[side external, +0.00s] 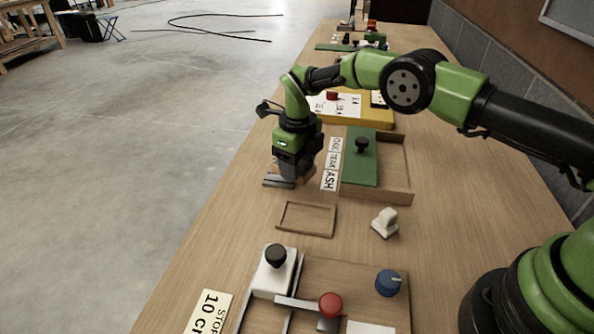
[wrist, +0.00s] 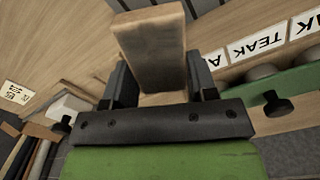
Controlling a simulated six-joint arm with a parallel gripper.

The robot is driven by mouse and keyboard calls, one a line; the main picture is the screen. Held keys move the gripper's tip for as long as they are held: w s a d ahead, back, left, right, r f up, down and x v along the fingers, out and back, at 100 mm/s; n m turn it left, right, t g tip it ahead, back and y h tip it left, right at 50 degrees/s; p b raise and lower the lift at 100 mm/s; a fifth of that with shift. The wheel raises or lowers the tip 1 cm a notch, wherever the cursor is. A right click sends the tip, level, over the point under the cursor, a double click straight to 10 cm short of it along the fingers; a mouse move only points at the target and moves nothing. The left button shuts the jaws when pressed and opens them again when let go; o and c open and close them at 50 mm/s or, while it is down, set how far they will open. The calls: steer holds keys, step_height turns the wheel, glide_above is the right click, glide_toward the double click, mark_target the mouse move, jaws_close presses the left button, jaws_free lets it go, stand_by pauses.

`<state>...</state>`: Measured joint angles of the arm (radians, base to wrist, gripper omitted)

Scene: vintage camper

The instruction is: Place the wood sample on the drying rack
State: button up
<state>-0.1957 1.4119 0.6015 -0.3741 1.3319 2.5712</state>
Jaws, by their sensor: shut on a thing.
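My gripper (side external: 290,176) is low over the wooden bench, left of the label strip. It is shut on the wood sample, a plain brown block (wrist: 152,45) that sits between the two dark fingers in the wrist view. In the side view only a small part of the block (side external: 305,173) shows beside the fingers. I cannot tell whether it touches the bench. A shallow wooden frame (side external: 305,219) lies just in front of my gripper. I cannot say for certain which thing is the drying rack.
A wooden box with a green sliding lid (side external: 362,165) and black knob stands right of the OAK, TEAK and ASH labels (side external: 331,165). A white piece (side external: 385,223) and a jig with a red knob (side external: 330,304) are nearer. A yellow tray (side external: 378,116) is behind.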

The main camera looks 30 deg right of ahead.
steer(key=shift+f, duration=1.1)
steer(key=shift+f, duration=0.1)
steer(key=o, duration=0.9)
